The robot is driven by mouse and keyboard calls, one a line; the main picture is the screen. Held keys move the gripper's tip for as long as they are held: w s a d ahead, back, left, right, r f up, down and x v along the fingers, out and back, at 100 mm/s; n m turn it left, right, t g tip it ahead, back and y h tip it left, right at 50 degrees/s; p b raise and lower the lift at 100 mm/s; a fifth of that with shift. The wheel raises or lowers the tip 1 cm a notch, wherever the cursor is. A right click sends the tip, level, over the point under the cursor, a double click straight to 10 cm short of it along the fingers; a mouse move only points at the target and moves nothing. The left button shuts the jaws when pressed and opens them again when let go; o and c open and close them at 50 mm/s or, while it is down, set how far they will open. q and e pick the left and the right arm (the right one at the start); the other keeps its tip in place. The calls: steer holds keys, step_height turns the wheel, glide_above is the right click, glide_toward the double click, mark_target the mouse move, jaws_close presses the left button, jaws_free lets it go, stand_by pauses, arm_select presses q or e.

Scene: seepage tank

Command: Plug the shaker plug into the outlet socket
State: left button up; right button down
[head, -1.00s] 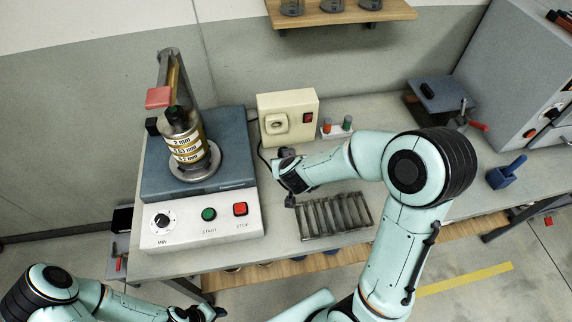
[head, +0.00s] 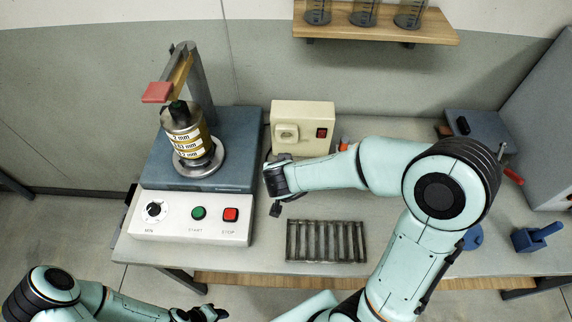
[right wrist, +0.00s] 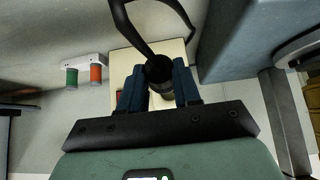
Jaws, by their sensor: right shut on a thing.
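The outlet socket (head: 286,134) is a round recess in the front of a cream box (head: 318,114) on the bench by the wall. My right gripper (head: 272,186) is in front of and below the box, beside the shaker base. In the right wrist view, its blue fingers (right wrist: 160,88) are shut on the black shaker plug (right wrist: 159,70). A black cord (right wrist: 122,18) loops up from the plug. The cream box (right wrist: 120,58) shows behind the plug, which hides the socket there. My left gripper (head: 207,314) is at the bottom edge; its jaws are unclear.
The shaker (head: 230,150) with its sieve stack (head: 186,135) stands left of the box. A slotted dark rack (head: 327,241) lies in front on the bench.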

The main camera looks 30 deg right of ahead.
steer(key=shift+a, duration=0.1)
stand_by(0.3)
steer(key=shift+r+p, duration=0.15)
steer(key=shift+p, duration=0.15)
steer(key=shift+w, duration=0.15)
steer(key=w+d, duration=0.2)
steer(key=w, duration=0.1)
steer(key=shift+w+d, duration=0.15)
steer(key=shift+w, duration=0.15)
steer(key=shift+w+d, duration=0.3)
arm_select(q)
steer(key=shift+w+r, duration=0.65)
steer(key=shift+w, duration=0.2)
arm_select(e)
steer(key=shift+w+d, duration=0.15)
steer(key=shift+w, duration=0.2)
steer(key=shift+w+d, duration=0.35)
steer(key=shift+w, duration=0.2)
steer(key=shift+w+d, duration=0.3)
steer(key=shift+w, duration=0.2)
stand_by(3.2)
steer(key=c, duration=0.7)
jaws_free()
